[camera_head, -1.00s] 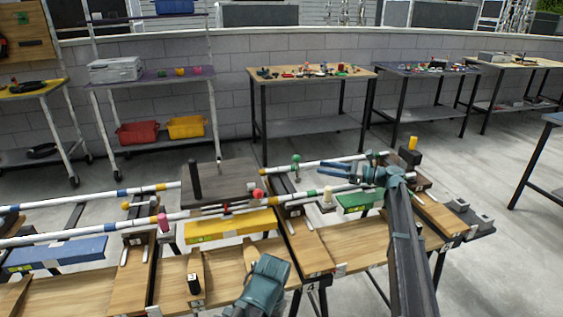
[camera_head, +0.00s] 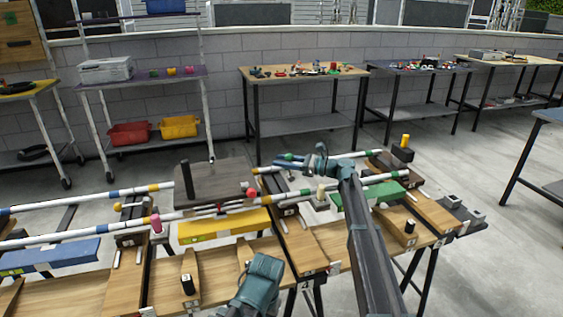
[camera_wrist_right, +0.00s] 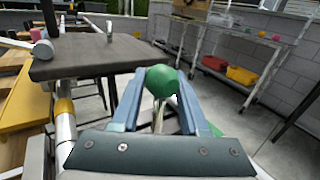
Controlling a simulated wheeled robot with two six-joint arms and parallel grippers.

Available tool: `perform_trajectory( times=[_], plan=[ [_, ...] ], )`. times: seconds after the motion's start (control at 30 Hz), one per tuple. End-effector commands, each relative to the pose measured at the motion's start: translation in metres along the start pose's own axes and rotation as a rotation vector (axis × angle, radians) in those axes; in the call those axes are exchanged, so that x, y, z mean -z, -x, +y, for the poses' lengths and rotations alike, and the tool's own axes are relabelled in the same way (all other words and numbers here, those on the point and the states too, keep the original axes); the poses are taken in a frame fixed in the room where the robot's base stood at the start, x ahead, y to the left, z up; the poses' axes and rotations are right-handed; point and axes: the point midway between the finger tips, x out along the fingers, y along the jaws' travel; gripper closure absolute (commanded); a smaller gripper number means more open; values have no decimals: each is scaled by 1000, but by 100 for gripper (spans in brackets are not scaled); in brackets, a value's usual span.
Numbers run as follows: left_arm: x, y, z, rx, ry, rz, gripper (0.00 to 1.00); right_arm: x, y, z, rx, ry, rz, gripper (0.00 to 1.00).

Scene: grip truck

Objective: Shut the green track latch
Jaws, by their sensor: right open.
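The green latch knob, a round green ball (camera_wrist_right: 162,80), stands on a thin stem between my right gripper's two blue fingers (camera_wrist_right: 158,100) in the right wrist view. The fingers are open on either side of it; contact cannot be told. In the head view my right gripper (camera_head: 290,160) reaches left over the far rail, beside the dark plate's right end, and largely covers the knob. White rails (camera_head: 385,180) with green bands run past a green block (camera_head: 366,201) on the right of the bench. My left gripper's fingers do not show.
A dark plate (camera_head: 218,180) lies close left of the right gripper, with a black post on it. A pink-red knob (camera_head: 249,193) and a yellow block (camera_head: 225,226) are nearer. A dark post with a yellow top (camera_head: 404,145) stands at the far right of the bench.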

Motion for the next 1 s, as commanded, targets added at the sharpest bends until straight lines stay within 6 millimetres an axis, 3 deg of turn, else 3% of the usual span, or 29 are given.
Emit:
perform_trajectory(
  times=[0.33,0.57,1.0],
  plan=[
    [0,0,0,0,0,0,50,0,-3,0,0,0,0,58],
    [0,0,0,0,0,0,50,0,-2,0,0,0,0,99],
    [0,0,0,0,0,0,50,-1,-2,0,0,-1,-3,100]
  ],
)
